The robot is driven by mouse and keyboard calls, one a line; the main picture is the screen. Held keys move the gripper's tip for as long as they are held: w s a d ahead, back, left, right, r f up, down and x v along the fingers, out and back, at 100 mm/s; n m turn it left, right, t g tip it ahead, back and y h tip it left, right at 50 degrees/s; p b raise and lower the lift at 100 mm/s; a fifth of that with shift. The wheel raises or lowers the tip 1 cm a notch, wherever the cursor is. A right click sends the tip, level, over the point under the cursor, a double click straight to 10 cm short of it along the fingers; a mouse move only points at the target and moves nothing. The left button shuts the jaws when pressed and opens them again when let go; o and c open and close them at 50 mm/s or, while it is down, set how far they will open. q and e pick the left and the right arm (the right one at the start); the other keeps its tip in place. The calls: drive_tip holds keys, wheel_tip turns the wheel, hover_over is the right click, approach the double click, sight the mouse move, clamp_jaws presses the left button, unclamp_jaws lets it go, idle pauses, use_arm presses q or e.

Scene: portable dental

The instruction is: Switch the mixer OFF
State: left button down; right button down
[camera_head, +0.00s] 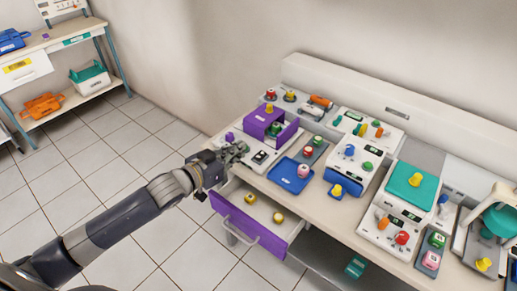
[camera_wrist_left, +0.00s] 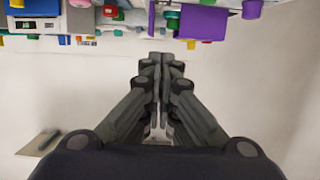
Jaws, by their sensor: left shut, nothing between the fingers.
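My left gripper (camera_head: 240,150) is shut and empty at the left end of the bench. It is close to a small white unit with dark switches (camera_head: 262,157); I cannot tell whether it touches it. In the left wrist view the closed fingertips (camera_wrist_left: 160,58) point toward the bench items at the top. No label that I can read marks the mixer. A white-and-blue machine with a blue knob and a green button (camera_head: 352,160) stands mid-bench. A white machine with a teal top (camera_head: 402,205) stands further right. My right gripper is not in view.
A purple box (camera_head: 262,123) stands behind the gripper. A blue tray (camera_head: 290,176) lies to its right. A purple-fronted drawer (camera_head: 248,224) hangs open below the bench, with yellow items inside. Tiled floor at the left is clear. A shelf with bins (camera_head: 88,78) stands at the back left.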

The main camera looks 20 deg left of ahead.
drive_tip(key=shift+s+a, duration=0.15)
use_arm(q)
drive_tip(key=p, duration=0.1)
hover_over(258, 156)
wheel_tip(258, 156, down, 2)
drive_tip(key=shift+s+f, duration=0.1)
wheel_tip(258, 156, down, 3)
drive_tip(key=shift+d+f+p, duration=0.1)
drive_tip(key=shift+p, duration=0.25)
drive_tip(key=shift+f, duration=0.55)
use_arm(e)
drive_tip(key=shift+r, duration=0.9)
